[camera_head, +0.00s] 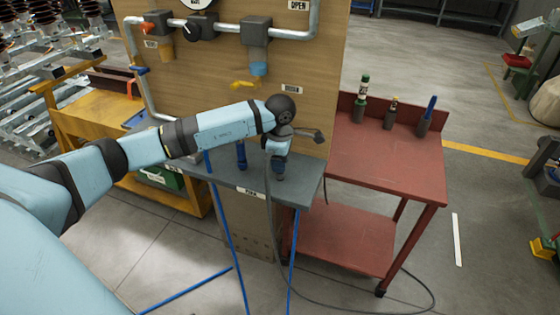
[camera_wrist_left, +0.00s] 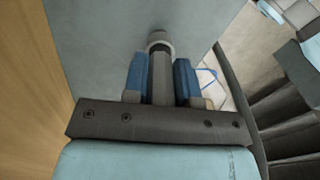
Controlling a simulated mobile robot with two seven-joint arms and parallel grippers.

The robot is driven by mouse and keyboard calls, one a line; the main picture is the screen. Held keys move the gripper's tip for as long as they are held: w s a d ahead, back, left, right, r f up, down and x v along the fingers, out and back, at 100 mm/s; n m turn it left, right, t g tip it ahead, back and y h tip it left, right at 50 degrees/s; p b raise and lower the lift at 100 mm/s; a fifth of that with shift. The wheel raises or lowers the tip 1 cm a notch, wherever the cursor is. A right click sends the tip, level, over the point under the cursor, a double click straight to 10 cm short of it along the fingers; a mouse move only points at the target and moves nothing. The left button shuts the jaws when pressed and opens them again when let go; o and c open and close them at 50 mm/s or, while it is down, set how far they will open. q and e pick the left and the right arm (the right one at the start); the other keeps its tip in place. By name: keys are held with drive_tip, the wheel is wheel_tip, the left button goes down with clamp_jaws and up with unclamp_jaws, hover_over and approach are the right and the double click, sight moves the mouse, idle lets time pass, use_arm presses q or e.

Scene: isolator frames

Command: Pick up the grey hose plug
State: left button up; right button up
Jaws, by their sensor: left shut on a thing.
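My left gripper (camera_head: 278,172) reaches down over the grey bench top in front of the wooden panel. In the left wrist view its two blue fingers (camera_wrist_left: 159,80) are shut on the sides of the grey hose plug (camera_wrist_left: 159,70). The plug has a lighter ring at its far end, close to the grey bench surface (camera_wrist_left: 105,30). I cannot tell whether it touches the bench. In the head view the gripper hides most of the plug. My right gripper is not in view.
The wooden panel (camera_head: 210,85) with pipes and gauge stands right behind the bench (camera_head: 300,185). A blue upright part (camera_head: 241,155) is left of my gripper. A red cart (camera_head: 385,160) holding several tools stands right. A dark hose (camera_head: 345,308) loops on the floor.

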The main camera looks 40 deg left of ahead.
use_arm(q)
wheel_tip(320, 180, up, 20)
idle(0.5)
wheel_tip(320, 180, up, 4)
drive_tip(key=shift+f+p, duration=0.2)
drive_tip(key=shift+p, duration=0.75)
